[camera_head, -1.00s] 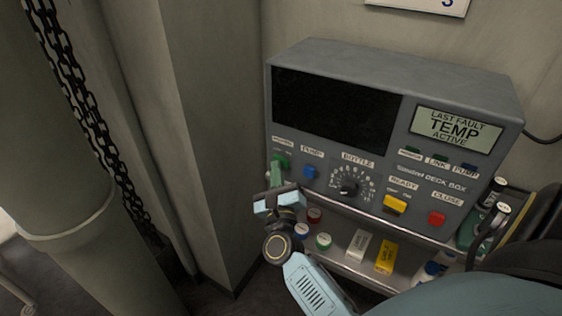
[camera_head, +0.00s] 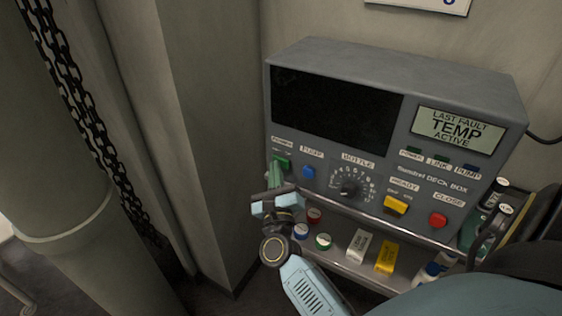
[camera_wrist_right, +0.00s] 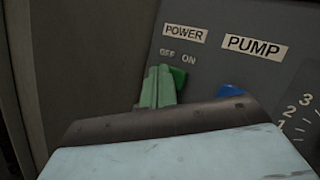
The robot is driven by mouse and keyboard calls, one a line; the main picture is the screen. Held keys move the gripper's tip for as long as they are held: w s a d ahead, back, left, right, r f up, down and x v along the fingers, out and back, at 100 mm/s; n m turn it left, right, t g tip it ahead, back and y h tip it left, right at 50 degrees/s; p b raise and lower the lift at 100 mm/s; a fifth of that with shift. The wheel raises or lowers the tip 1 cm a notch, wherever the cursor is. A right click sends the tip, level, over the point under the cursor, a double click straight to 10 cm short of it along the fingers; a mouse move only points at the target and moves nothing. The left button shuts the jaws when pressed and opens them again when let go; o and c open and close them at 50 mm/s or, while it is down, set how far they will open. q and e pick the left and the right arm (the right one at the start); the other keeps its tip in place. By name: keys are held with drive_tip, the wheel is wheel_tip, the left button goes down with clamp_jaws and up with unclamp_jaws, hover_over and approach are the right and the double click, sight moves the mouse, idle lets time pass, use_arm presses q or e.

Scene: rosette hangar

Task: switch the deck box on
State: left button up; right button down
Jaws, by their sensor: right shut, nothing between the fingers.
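The grey deck box (camera_head: 400,163) stands on a metal shelf, its large screen (camera_head: 335,108) dark. Its green power switch (camera_head: 283,163) is at the lower left of the panel. In the right wrist view the switch (camera_wrist_right: 179,77) shows below the word ON, partly hidden by my fingers. My right gripper (camera_head: 271,173) is shut and empty, its pale green fingertips just left of the switch. They also show in the right wrist view (camera_wrist_right: 158,84), below the word OFF. I cannot tell whether they touch the switch. My left gripper is out of view.
A blue pump button (camera_head: 309,172), bottle dial (camera_head: 348,188), yellow ready switch (camera_head: 396,205) and red close button (camera_head: 437,220) share the panel. Small bottles and boxes crowd the shelf below. A wall column (camera_head: 215,140) and hanging chain (camera_head: 85,120) stand left. A small display reads "LAST FAULT TEMP ACTIVE".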

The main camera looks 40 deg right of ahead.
drive_tip(key=shift+s+a+f, duration=0.1)
drive_tip(key=shift+s+a, duration=0.1)
drive_tip(key=shift+a, duration=0.55)
drive_tip(key=shift+s+a, duration=0.15)
drive_tip(key=shift+a, duration=0.65)
drive_tip(key=shift+s+a+f, duration=0.1)
drive_tip(key=shift+s+a, duration=0.1)
drive_tip(key=shift+a, duration=0.55)
